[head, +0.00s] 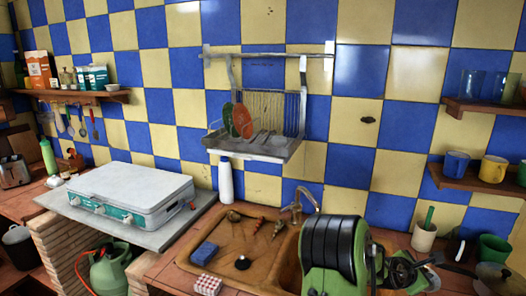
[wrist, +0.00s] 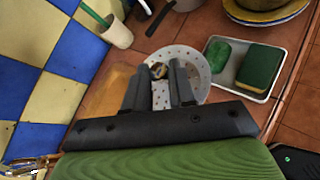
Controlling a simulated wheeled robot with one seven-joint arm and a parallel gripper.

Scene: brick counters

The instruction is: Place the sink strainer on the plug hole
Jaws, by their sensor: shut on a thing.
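My gripper (wrist: 160,68) shows in the wrist view with its two dark fingers shut on a small brown-and-pale piece, which I take to be the sink strainer (wrist: 158,71). It is held between the fingertips and is partly hidden, above a white perforated dish. In the head view my green and black arm stands in front of the sink and hides the gripper and the held piece. The brown sink basin (head: 289,274) shows left of the arm. I cannot make out the plug hole inside it.
The tap (head: 299,200) rises behind the sink. A white cup (head: 424,237) stands right of the arm. A tray (wrist: 235,86) holds sponges beside the perforated dish (wrist: 205,70).

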